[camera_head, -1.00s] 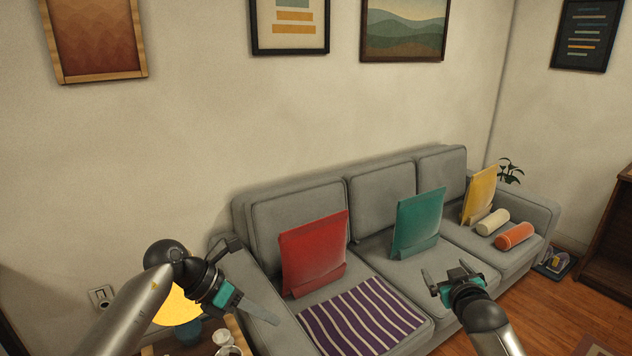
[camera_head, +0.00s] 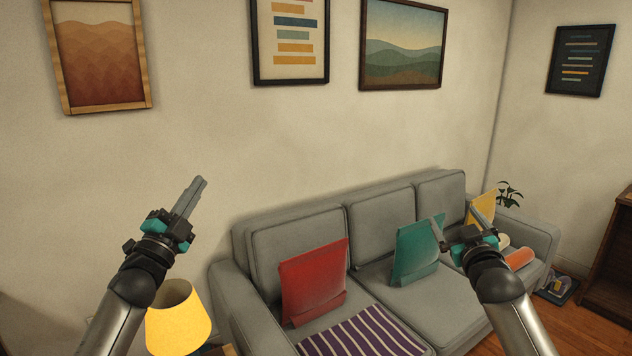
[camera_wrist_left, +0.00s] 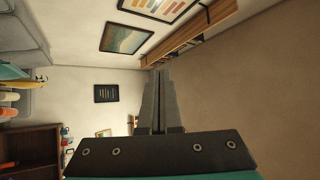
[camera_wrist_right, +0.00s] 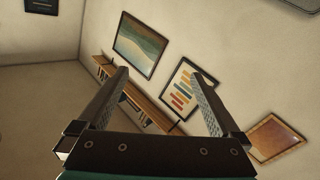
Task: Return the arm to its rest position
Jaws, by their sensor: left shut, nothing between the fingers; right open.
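My left gripper (camera_head: 198,186) is shut and empty, raised in front of the bare wall at the left of the head view, pointing up. Its closed fingers also show in the left wrist view (camera_wrist_left: 160,75). My right gripper (camera_head: 457,212) is open and empty, in front of the right part of the sofa in the head view. In the head view the right gripper partly covers the teal cushion and the yellow cushion.
A grey sofa (camera_head: 292,222) stands along the wall with a red cushion (camera_head: 312,280), a teal cushion (camera_head: 415,255), a yellow cushion (camera_head: 482,208), an orange roll (camera_head: 519,259) and a striped purple blanket (camera_head: 362,335). A yellow lamp (camera_head: 178,325) stands below my left arm. Framed pictures hang above.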

